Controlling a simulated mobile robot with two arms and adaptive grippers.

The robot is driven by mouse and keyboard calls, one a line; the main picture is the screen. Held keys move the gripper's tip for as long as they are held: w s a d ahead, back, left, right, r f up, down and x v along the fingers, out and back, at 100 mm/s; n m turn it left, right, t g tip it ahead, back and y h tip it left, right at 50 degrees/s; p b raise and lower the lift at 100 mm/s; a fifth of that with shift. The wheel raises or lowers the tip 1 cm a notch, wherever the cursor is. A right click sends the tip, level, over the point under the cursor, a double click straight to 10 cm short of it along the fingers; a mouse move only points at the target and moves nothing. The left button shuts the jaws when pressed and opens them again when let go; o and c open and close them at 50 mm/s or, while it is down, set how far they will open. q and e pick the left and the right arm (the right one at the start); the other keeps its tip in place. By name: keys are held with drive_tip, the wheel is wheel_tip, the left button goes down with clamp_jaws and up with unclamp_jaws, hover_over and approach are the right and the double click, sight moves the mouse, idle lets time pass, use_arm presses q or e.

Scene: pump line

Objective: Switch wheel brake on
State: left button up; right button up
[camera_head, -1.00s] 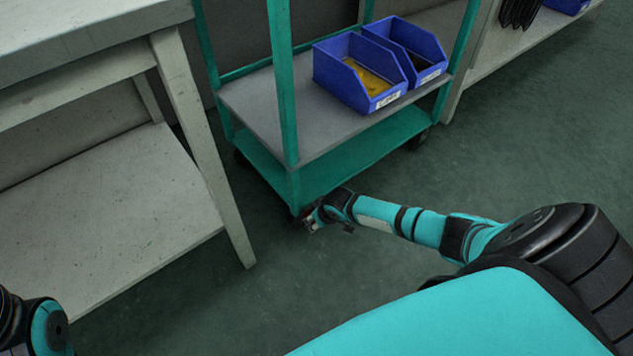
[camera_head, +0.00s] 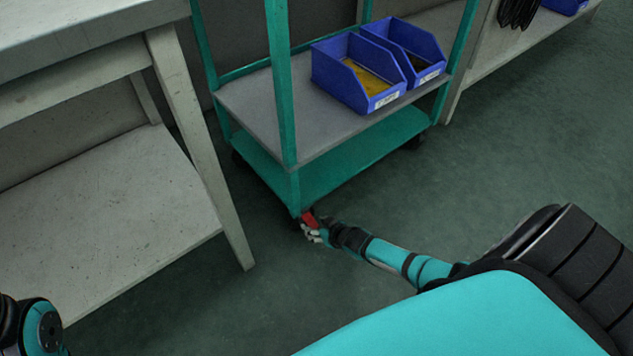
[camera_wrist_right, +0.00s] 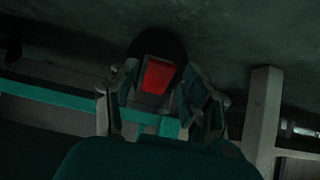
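The red brake pedal (camera_head: 308,218) is at the caster under the near corner of the teal cart (camera_head: 350,160). My right gripper (camera_head: 313,233) is low at that corner, right by the pedal. In the right wrist view, the red pedal (camera_wrist_right: 158,75) shows between the two spread fingers of my right gripper (camera_wrist_right: 160,88), with a dark round wheel behind it. The fingers look open, with small gaps beside the pedal. I cannot tell whether they touch it. In the head view my left arm shows only at the lower left edge; its gripper is out of view.
A pale workbench (camera_head: 100,190) with a lower shelf stands left of the cart, its leg close to the cart's corner. Two blue bins (camera_head: 345,90) sit on the cart's shelf. Another bench (camera_head: 530,45) is at the back right. The green floor right of the cart is clear.

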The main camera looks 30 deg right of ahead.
drive_tip(key=shift+o, duration=0.2)
drive_tip(key=v, duration=1.2)
idle(0.4)
